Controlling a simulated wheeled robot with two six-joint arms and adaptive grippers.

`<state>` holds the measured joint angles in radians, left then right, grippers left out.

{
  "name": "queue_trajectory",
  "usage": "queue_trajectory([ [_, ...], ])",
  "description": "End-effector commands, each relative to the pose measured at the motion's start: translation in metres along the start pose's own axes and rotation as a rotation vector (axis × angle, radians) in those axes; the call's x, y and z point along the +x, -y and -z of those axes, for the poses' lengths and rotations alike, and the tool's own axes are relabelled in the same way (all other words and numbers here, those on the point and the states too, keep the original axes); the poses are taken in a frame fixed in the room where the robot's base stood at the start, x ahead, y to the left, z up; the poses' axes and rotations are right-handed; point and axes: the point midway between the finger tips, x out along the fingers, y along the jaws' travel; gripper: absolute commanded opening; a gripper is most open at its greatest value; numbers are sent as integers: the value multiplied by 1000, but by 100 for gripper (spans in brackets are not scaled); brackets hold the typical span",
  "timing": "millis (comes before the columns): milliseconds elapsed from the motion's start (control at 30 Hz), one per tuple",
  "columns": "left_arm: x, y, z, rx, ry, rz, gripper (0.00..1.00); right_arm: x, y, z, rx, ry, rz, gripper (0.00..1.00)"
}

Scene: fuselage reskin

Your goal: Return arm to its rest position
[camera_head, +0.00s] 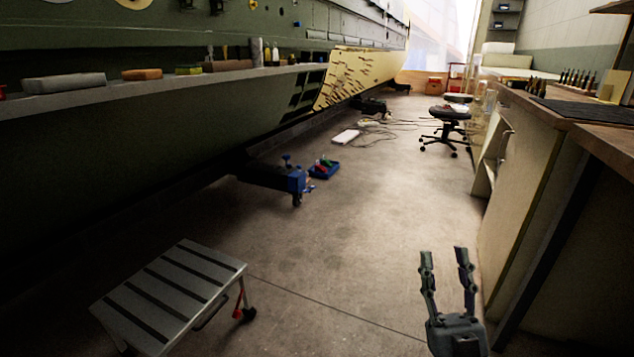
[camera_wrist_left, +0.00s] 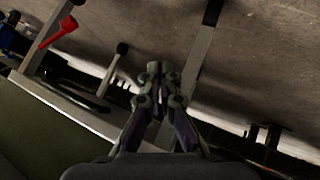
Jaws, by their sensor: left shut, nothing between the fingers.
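My right gripper (camera_head: 444,262) shows at the bottom right of the head view, pointing up the picture. Its two fingers stand apart with nothing between them, above bare floor. My left gripper (camera_wrist_left: 159,68) is seen only in the left wrist view, in the middle. Its fingertips are together and hold nothing. My left arm does not show in the head view.
A metal step stool (camera_head: 172,296) stands at the lower left. The green fuselage (camera_head: 150,140) with its ledge runs along the left. A workbench (camera_head: 545,150) lines the right. The middle floor is clear.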

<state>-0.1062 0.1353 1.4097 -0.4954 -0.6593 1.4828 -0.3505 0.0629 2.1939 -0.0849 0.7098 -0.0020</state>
Motion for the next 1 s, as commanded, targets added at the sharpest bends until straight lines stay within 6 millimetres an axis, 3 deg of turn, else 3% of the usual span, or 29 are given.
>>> queue_trajectory([
  [33,-17,-1,7,34,23,11,0,13,-2,-10,4,70,2,40],
  [133,-38,8,3,130,79,33,0,11,-4,-50,14,250,7,40],
  [267,-81,28,-3,292,181,63,0,-16,-6,-110,29,569,16,40],
  [400,-134,57,-12,475,301,79,0,-86,-8,-154,44,948,25,40],
  [500,-177,79,-16,598,384,81,0,-149,-10,-160,53,1217,32,40],
  [567,-205,92,-18,669,433,79,0,-190,-12,-153,57,1378,36,40],
  [667,-254,115,-19,781,511,72,0,-259,-16,-122,64,1641,42,40],
  [800,-319,143,-18,915,606,55,0,-342,-23,-54,70,1971,47,40],
  [900,-356,159,-17,992,657,41,0,-386,-28,1,72,2163,50,40],
  [1000,-386,173,-16,1049,697,29,0,-417,-32,48,73,2310,53,40],
])
